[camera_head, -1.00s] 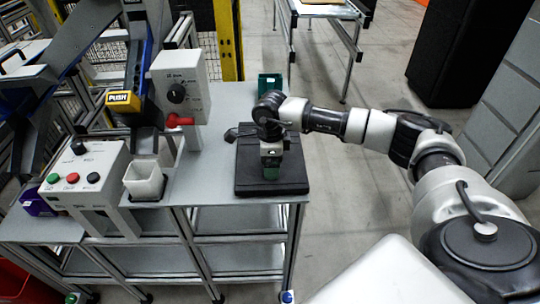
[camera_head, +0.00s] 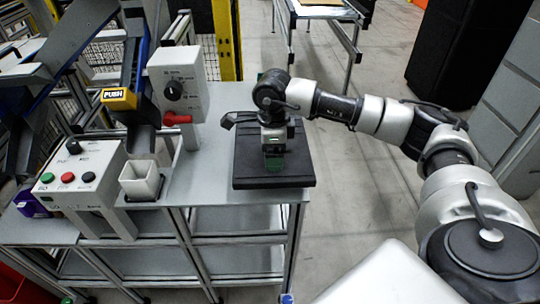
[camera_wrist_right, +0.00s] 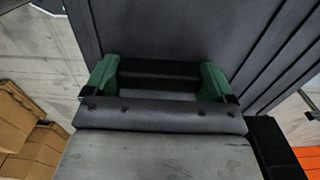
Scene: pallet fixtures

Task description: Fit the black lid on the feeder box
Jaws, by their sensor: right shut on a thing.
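The black lid (camera_head: 250,170) is a flat, dark square plate near the right end of the grey table in the head view. My right gripper (camera_head: 274,158) points down over its middle. In the right wrist view, the green fingers of this gripper (camera_wrist_right: 158,80) sit at both ends of a dark bar on the lid (camera_wrist_right: 190,30), shut on it. The lid looks level; how far it is above the table is hard to tell. I cannot clearly pick out the feeder box; it may be hidden under the lid. My left gripper is not in view.
The grey table (camera_head: 215,145) carries a control box with buttons (camera_head: 80,178), a white open-topped container (camera_head: 141,182) and a grey dial box (camera_head: 178,85) with a red knob left of the lid. Bare table lies between them and the lid.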

